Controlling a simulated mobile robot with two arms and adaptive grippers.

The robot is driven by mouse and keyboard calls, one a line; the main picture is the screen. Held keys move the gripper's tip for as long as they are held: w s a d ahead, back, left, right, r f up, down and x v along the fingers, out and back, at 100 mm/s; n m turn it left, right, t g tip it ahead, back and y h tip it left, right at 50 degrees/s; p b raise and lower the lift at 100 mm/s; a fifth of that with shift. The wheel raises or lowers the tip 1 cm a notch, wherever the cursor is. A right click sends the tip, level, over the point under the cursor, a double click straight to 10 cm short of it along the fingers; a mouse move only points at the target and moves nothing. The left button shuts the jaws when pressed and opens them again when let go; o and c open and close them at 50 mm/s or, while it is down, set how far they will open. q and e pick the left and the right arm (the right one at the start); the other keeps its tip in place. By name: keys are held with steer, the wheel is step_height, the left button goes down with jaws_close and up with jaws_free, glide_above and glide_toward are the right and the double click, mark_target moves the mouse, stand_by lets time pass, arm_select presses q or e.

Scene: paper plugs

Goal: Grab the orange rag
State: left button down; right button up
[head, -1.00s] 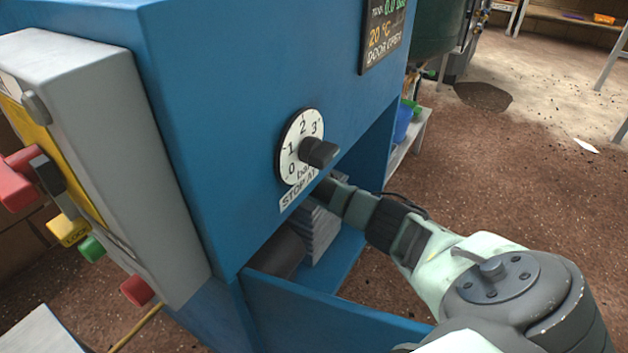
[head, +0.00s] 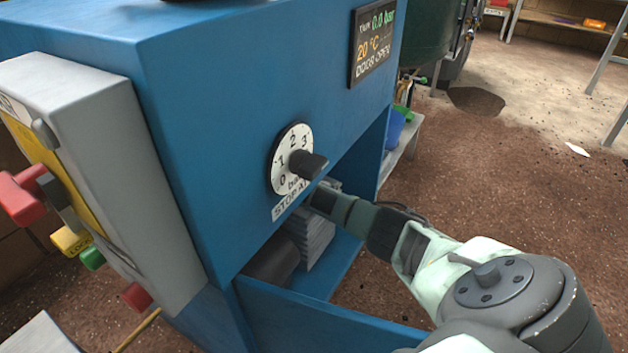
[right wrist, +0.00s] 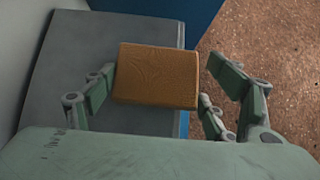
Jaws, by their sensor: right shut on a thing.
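The orange rag (right wrist: 156,76) shows in the right wrist view as a flat, square, brownish-orange folded block. My right gripper (right wrist: 158,82) has its green-grey fingers on both sides of it and is shut on it. A flat grey surface lies behind and below the rag. In the head view my right arm reaches in from the right to the opening of the blue machine (head: 240,80), under the dial (head: 290,160). The fingertips and the rag are hidden there behind the machine's front. My left gripper is in neither view.
A grey stack (head: 318,242) and a dark roller shape (head: 272,262) sit inside the opening. A low blue panel (head: 320,318) runs along its front. A grey control box (head: 120,170) with coloured handles juts out at left. Open brown floor (head: 500,190) lies to the right.

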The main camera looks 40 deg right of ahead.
steer(key=o, duration=1.2)
steer(key=shift+a+r, duration=0.2)
steer(key=v, duration=0.2)
steer(key=shift+a+r, duration=0.2)
steer(key=s+a, duration=0.3)
steer(key=a, duration=0.8)
steer(key=shift+s+a, duration=0.2)
steer(key=shift+s, duration=0.1)
steer(key=shift+f, duration=0.1)
